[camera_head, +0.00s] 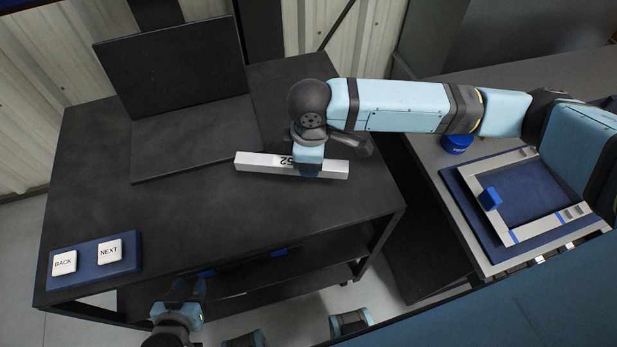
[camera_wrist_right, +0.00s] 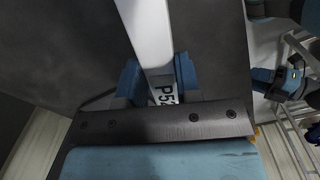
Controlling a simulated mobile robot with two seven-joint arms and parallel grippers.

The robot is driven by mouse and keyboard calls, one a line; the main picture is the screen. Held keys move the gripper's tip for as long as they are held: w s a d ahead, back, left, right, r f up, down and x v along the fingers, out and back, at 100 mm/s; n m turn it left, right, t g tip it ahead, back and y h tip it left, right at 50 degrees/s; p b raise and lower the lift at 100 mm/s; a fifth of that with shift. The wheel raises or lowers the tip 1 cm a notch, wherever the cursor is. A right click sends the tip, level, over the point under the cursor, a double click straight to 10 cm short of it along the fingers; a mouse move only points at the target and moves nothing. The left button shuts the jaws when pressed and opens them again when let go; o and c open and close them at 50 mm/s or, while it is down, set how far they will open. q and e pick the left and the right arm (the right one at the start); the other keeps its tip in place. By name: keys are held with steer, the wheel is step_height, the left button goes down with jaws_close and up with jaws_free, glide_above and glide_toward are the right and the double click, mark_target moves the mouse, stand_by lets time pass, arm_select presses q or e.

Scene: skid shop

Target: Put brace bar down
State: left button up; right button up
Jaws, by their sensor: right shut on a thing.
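The brace bar (camera_head: 255,161) is a long pale metal bar with black printed characters on its side. It lies roughly level over the right part of the black table (camera_head: 200,222); I cannot tell whether it touches the top. My right gripper (camera_head: 308,168) comes down from above and is shut around the bar right of its middle. In the right wrist view the bar (camera_wrist_right: 148,30) runs between the blue fingers, its lettering partly hidden. My left gripper (camera_head: 187,290) is empty in front of the table's front edge, its fingers apart.
A dark upright panel with a flat plate (camera_head: 185,140) stands at the table's back left. A blue box with BACK and NEXT buttons (camera_head: 95,262) sits front left. A second bench at right holds a blue-and-grey frame (camera_head: 525,235) and a round blue container (camera_head: 457,144).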

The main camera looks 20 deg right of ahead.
mark_target(309, 189)
steer(key=shift+f, duration=3.8)
steer(key=o, duration=1)
steer(key=shift+f, duration=0.15)
step_height(309, 189, up, 12)
steer(key=shift+r, duration=0.2)
